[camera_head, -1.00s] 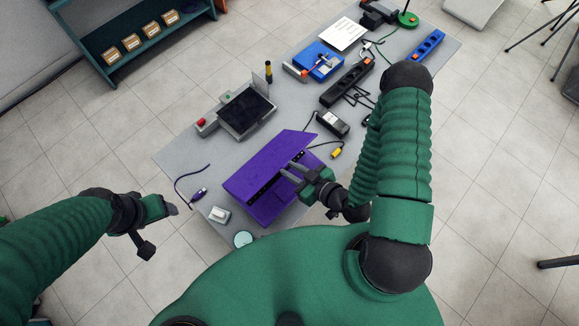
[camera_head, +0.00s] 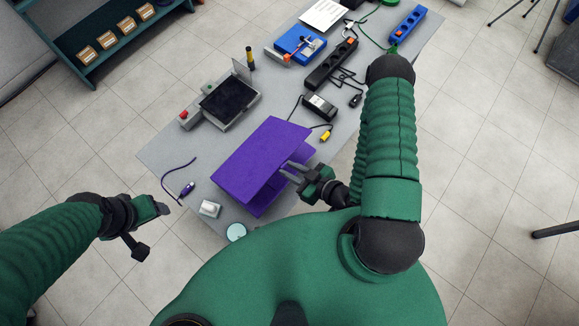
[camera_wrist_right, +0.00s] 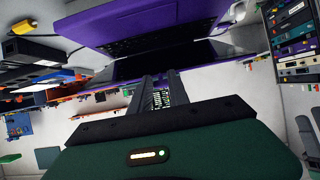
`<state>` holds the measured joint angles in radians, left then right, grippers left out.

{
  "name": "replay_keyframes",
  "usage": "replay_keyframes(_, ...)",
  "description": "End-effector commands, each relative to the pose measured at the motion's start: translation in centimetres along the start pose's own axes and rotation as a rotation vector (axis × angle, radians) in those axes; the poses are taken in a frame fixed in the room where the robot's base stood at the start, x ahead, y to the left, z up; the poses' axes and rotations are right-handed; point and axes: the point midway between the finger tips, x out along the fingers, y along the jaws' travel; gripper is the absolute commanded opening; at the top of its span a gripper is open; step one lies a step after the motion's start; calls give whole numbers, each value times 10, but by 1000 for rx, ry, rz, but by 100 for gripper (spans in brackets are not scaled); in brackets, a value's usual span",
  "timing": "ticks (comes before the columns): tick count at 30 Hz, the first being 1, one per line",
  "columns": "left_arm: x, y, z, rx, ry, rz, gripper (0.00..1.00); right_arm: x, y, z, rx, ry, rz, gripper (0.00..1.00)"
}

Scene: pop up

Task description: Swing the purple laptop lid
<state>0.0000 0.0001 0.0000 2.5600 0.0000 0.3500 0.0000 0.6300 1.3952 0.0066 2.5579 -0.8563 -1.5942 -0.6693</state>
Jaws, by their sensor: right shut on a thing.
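The purple laptop (camera_head: 262,160) stands near the table's front edge. Its lid is partly open and tilts over the base, hiding most of the keyboard in the head view. In the right wrist view the laptop's purple body (camera_wrist_right: 150,22) and black screen area (camera_wrist_right: 170,60) fill the top. My right gripper (camera_head: 291,172) is at the lid's right edge, with its fingers shut on the lid. The fingertips also show in the right wrist view (camera_wrist_right: 160,80). My left gripper (camera_head: 158,226) is open and empty, off the table to the left.
A grey device with a dark screen (camera_head: 228,100) stands at the back left.

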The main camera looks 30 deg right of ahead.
Motion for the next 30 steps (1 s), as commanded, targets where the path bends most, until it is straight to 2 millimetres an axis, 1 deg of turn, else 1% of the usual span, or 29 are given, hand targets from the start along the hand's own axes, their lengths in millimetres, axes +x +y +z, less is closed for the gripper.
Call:
replay_keyframes(4, 6, 0, 1, 0, 0, 0, 67, 1, 1, 8, 1, -1, 4, 0)
replay_keyframes(24, 48, 0, 11, 0, 0, 0, 67, 7, 1, 68, 1, -2, 3, 0)
replay_keyframes(30, 48, 0, 11, 0, 0, 0, 67, 6, 1, 68, 0, -1, 2, 0)
